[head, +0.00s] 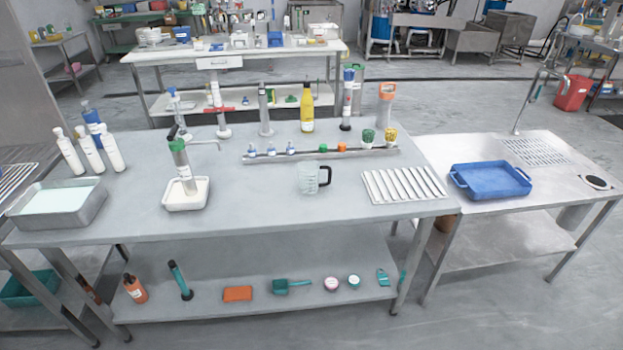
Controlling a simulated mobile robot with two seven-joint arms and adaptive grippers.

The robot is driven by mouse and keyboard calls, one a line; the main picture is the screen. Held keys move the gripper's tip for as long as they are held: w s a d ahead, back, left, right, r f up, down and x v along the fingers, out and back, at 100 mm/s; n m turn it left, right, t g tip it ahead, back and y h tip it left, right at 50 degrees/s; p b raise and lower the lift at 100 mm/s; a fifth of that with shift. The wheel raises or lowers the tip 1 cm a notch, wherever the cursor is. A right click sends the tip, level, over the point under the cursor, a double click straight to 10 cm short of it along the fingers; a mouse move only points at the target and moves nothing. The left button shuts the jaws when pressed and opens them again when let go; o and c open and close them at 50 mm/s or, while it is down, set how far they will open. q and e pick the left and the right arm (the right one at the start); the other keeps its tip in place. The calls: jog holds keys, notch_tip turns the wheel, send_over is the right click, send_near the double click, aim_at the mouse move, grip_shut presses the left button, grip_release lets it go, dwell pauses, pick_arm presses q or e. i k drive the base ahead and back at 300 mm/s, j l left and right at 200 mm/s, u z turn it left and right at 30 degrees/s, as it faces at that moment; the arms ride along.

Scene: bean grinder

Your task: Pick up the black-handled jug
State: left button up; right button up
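The black-handled jug (308,179) is a clear jug standing upright near the middle of the steel table (265,215) in the head view. Its black handle (325,177) faces right. The jug looks empty, though its inside is hard to make out. Neither of my grippers shows in this view.
A grinder-like device with a green top (180,158) stands in a white tray (187,207) left of the jug. A ribbed metal rack (405,185) lies to its right. A long rail (320,153) with small items runs behind it. The table in front of the jug is clear.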

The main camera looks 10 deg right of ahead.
aim_at(309, 170)
jog(key=i+l, duration=0.15)
jog(key=l, duration=0.25)
jog(key=i+l, duration=0.15)
jog(key=l, duration=0.25)
jog(key=i+l, duration=0.15)
jog(key=l, duration=0.25)
jog(key=i+l+u, duration=0.1)
jog(key=l, duration=0.25)
jog(key=i+l, duration=0.15)
jog(key=l, duration=0.25)
jog(key=i+l, duration=0.15)
jog(key=l, duration=0.3)
